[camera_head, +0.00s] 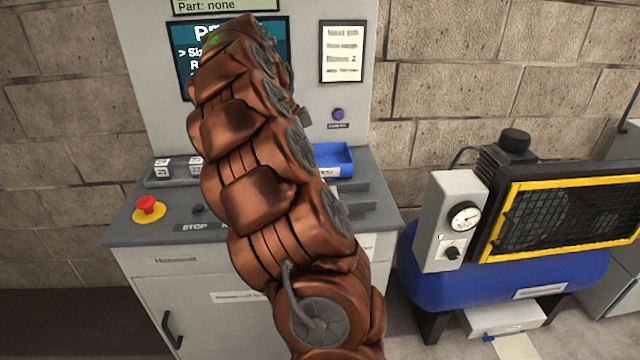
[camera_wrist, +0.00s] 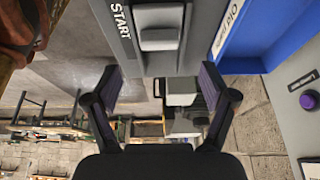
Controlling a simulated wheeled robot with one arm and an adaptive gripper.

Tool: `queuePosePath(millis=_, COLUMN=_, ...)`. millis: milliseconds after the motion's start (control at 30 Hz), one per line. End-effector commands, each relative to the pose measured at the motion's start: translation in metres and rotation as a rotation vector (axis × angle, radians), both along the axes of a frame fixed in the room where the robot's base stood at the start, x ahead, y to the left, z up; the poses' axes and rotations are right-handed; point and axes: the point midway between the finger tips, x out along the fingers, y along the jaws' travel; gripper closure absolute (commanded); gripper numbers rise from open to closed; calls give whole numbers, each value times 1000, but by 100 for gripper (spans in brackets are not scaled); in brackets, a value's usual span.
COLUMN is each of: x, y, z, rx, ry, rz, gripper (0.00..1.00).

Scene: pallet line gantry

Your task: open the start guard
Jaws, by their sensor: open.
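The start guard (camera_wrist: 160,38) is a light grey block on a darker grey housing, at the top middle of the wrist view. The word START is printed on the dark panel beside it, to its left. I see no button at the guard. My gripper (camera_wrist: 160,86) is open and empty, its two dark fingers spread below the guard in the picture, with a gap between. In the head view my copper-coloured arm covers the middle of the console, and both the guard and my gripper are hidden behind it.
The grey console (camera_head: 140,226) carries a red stop button (camera_head: 148,206) on a yellow base at the left. A blue tray (camera_head: 336,158) lies behind my arm; it also shows in the wrist view (camera_wrist: 270,35). A purple button (camera_head: 338,114) is on the back panel. A blue compressor (camera_head: 424,272) stands right.

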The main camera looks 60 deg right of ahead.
Motion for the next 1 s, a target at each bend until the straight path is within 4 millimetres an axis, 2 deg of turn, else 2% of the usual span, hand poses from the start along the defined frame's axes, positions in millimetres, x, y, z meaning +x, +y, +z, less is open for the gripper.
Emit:
queuePosePath(millis=167, x=-5, y=-3, z=-11, rx=1, ry=1, rz=-2, gripper=17)
queuePosePath(millis=633, x=-21, y=-14, z=-60, rx=3, ry=3, rz=-1, gripper=17)
queuePosePath(millis=1000, x=-23, y=-17, z=-69, rx=0, ry=0, rz=2, gripper=17)
